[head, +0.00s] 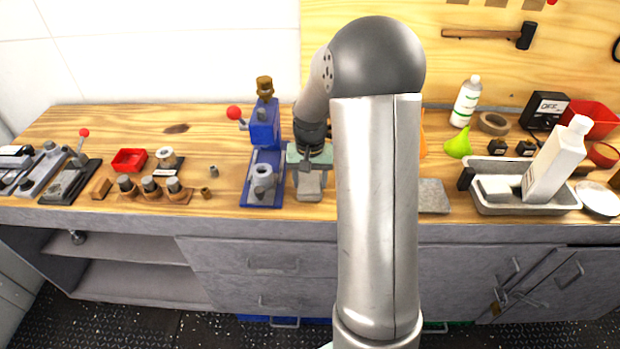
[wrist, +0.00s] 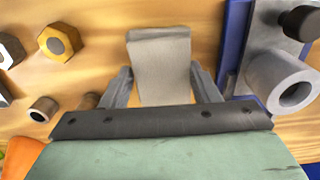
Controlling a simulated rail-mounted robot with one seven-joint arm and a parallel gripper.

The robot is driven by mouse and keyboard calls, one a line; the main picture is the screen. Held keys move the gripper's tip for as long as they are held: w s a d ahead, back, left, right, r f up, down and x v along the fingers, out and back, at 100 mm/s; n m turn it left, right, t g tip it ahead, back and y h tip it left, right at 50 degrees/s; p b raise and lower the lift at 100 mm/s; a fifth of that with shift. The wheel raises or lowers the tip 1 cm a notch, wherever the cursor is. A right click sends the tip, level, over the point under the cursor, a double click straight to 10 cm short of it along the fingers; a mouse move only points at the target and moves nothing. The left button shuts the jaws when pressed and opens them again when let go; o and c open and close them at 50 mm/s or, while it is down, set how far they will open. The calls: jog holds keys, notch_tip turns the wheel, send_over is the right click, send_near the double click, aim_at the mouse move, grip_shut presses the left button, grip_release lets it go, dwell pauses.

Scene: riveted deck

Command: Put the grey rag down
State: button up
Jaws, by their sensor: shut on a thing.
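My gripper (head: 308,168) is low over the bench, just right of the blue press. It is shut on the grey rag (head: 309,187), which hangs below the fingers. In the wrist view the rag (wrist: 160,55) is a pale grey folded piece between the two fingers (wrist: 160,88). I cannot tell whether its lower end touches the wood.
The blue press (head: 264,135) stands close on the left; its base and grey cylinder (wrist: 283,82) show in the wrist view. Hex nuts (wrist: 58,42) lie on the other side. A grey flat piece (head: 433,196) and a grey tray (head: 527,208) are right of my arm.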

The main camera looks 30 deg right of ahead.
aim_at(310, 182)
jog(key=shift+f, duration=0.1)
jog(key=shift+f, duration=0.15)
jog(key=o, duration=1)
jog(key=shift+o, duration=0.2)
notch_tip(310, 182, up, 12)
jog(key=s+a+n, duration=0.2)
jog(key=s+a, duration=0.3)
jog(key=s, duration=0.3)
jog(key=s+a+f+n, duration=0.1)
jog(key=s+a+n, duration=0.1)
jog(key=s+a, duration=0.3)
jog(key=s+a+f+n, duration=0.1)
jog(key=s+a, duration=0.4)
jog(key=s, duration=0.5)
jog(key=shift+s+n, duration=0.35)
jog(key=shift+n, duration=0.25)
jog(key=o, duration=0.5)
jog(key=shift+f, duration=0.1)
